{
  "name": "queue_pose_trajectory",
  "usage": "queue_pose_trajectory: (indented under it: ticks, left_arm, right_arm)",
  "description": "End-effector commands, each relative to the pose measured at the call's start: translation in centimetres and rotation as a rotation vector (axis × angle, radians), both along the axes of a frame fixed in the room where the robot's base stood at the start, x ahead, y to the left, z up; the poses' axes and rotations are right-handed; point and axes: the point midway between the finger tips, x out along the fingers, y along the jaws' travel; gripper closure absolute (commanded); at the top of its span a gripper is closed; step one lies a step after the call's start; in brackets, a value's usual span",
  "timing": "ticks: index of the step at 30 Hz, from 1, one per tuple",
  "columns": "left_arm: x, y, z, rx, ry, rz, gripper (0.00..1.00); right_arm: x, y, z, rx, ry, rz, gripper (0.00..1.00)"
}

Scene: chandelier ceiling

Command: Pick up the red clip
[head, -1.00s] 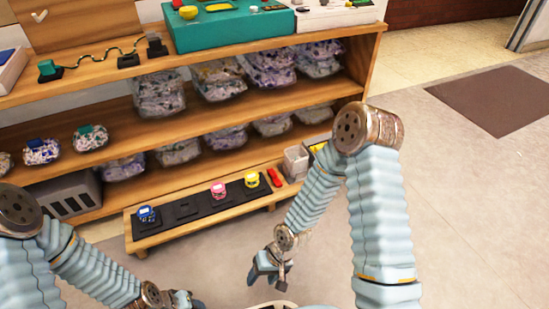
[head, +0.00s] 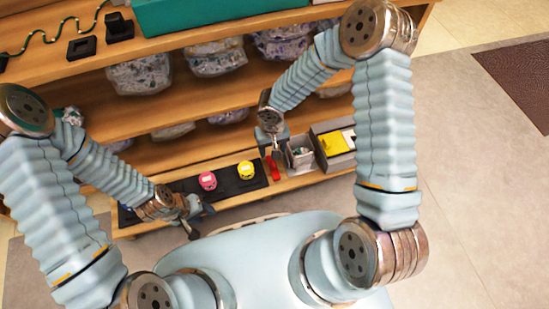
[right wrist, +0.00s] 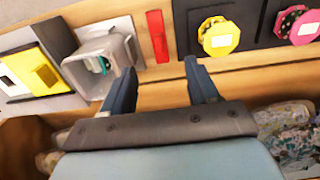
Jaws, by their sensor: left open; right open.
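The red clip (head: 273,168) lies on the low wooden bench, between the black mat and a small grey bin. In the right wrist view the red clip (right wrist: 157,36) is a narrow upright bar ahead of my right gripper (right wrist: 158,80). That gripper is open and empty, with one finger to each side of the clip's line and the tips short of it. In the head view my right gripper (head: 270,143) is just above and behind the clip. My left gripper (head: 195,212) is open near the bench's left front, away from the clip.
A grey bin (right wrist: 103,60) stands close beside the clip, with a tray holding a yellow block (head: 333,142) beyond it. On the other side is the black mat (head: 227,178) with a yellow item (head: 246,170) and a pink item (head: 207,181). Shelves with wrapped packs rise behind.

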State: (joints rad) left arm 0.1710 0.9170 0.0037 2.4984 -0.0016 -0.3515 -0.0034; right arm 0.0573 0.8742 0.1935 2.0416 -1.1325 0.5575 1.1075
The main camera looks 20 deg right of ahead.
Motion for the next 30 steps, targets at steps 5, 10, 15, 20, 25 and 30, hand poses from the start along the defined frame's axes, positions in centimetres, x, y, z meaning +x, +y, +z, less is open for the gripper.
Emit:
queue_pose_trajectory:
  ticks: [5, 10, 15, 20, 25, 30]
  left_arm:
    - [0.0, -0.1, -1.1, -0.002, 0.001, -0.001, 0.57]
    - [0.0, -0.1, -1.3, -0.004, 0.003, -0.002, 0.57]
    - [0.0, -0.2, -1.5, -0.005, 0.003, -0.002, 0.57]
    - [0.0, -0.2, -1.9, -0.006, 0.003, -0.003, 0.57]
    - [-0.1, -0.2, -2.0, -0.006, 0.004, -0.004, 0.57]
    - [-0.1, -0.2, -2.0, -0.006, 0.004, -0.004, 0.57]
  right_arm:
    - [-0.1, 0.0, -4.4, 0.002, 0.005, 0.001, 0.40]
    - [-0.1, 0.0, -6.4, 0.001, 0.003, 0.001, 0.40]
    - [-0.1, -0.2, -8.0, 0.002, 0.005, 0.000, 0.40]
    - [0.1, -0.4, -10.7, 0.003, 0.006, 0.000, 0.40]
    - [0.1, -0.4, -11.9, 0.002, 0.003, 0.001, 0.40]
    - [0.1, -0.4, -11.9, 0.002, 0.002, 0.001, 0.40]
